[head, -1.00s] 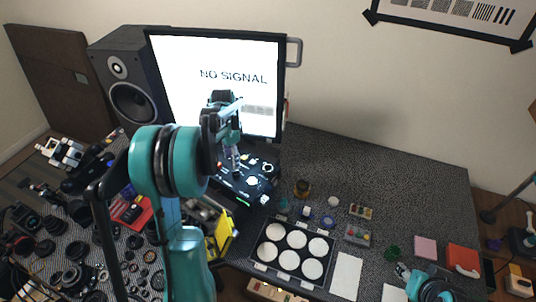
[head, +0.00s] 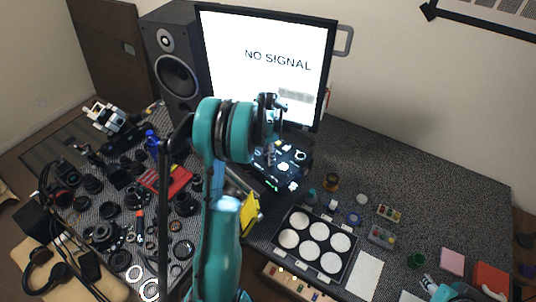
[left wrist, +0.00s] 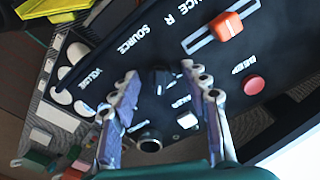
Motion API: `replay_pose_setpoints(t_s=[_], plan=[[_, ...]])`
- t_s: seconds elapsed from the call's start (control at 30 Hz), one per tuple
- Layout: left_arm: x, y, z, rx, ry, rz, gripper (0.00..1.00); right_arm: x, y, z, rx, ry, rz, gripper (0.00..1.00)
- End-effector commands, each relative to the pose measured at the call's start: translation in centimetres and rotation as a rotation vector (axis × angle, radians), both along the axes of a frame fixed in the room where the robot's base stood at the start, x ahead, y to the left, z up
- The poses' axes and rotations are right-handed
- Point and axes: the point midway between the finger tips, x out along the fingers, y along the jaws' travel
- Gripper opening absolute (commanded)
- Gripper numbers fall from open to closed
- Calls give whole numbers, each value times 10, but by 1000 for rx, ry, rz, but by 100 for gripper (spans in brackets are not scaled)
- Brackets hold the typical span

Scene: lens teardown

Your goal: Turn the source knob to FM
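A black panel (left wrist: 270,70) with white lettering fills much of the left wrist view. The small black source knob (left wrist: 160,80) stands on it below the word SOURCE; which mark it points to is unreadable. My left gripper (left wrist: 160,78) is open, one finger on each side of the knob, with gaps visible. In the head view my left gripper (head: 271,152) is over the dark console (head: 290,172) in front of the monitor; my arm hides part of that area. My right gripper (head: 430,284) shows only partly at the lower right, and its fingers are unclear.
On the panel near the knob are an orange slider (left wrist: 229,26), a red button (left wrist: 254,85) and a white button (left wrist: 187,120). The monitor (head: 268,50) reads NO SIGNAL. A tray of white discs (head: 350,262) lies to the right. The table's back right is clear.

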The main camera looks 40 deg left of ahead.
Motion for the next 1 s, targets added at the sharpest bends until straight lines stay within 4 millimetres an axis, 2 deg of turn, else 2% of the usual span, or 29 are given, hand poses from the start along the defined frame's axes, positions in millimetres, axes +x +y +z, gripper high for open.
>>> replay_pose_setpoints(t_s=[0.03,0.1,0.17,0.57,0.77,1.0], plan=[[0,0,0,0,0,0,33,0,0,0,0,0,0,40],[0,0,0,0,0,0,14,0,0,0,0,0,0,40],[0,0,0,0,0,0,0,0,0,0,0,0,0,40],[0,0,0,0,0,42,0,0,0,-2,0,0,0,40],[0,0,-1,0,0,153,0,0,0,-8,0,0,0,40],[0,0,-1,0,0,364,0,0,0,-16,0,0,0,40]])
